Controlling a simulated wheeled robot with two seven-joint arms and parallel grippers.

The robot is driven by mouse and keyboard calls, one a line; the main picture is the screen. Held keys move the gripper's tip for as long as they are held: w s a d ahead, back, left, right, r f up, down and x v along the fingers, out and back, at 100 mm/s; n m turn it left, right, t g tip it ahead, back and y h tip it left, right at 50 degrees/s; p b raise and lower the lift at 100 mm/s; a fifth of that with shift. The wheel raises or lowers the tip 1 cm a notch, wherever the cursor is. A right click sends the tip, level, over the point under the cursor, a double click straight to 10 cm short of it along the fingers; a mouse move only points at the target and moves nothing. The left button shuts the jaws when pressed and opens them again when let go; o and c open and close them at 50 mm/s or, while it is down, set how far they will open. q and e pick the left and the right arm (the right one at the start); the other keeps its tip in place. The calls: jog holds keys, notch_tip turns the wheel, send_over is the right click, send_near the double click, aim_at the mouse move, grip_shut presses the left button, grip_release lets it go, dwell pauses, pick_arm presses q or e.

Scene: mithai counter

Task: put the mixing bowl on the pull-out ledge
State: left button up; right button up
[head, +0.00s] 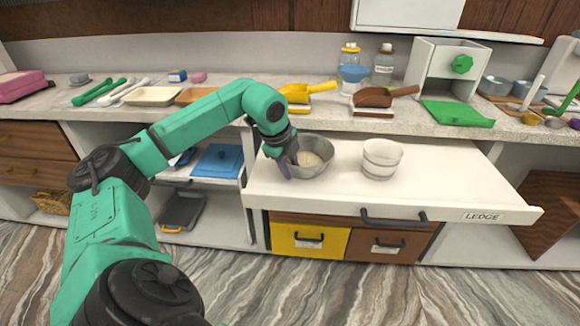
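The metal mixing bowl (322,150) is at the left part of the pull-out ledge (440,180), upright, with something pale inside it. It appears to rest on the white surface, though its underside is hidden. My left gripper (287,168) reaches down at the bowl's left rim, with its dark fingers overlapping the rim. The fingers are small and partly blurred together, so I cannot tell whether they are closed on it. The ledge is pulled out and bears a "LEDGE" label on its front. My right gripper is not in view.
A white banded pot (381,159) stands on the ledge right of the bowl. The right part of the ledge is clear. Behind it, the counter holds a yellow scoop (306,92), a brown scoop (382,96), jars and a green cloth-like sheet (457,113).

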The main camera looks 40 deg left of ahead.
pick_arm(q)
jog(key=p+v, duration=0.1)
jog(key=v, duration=1.1)
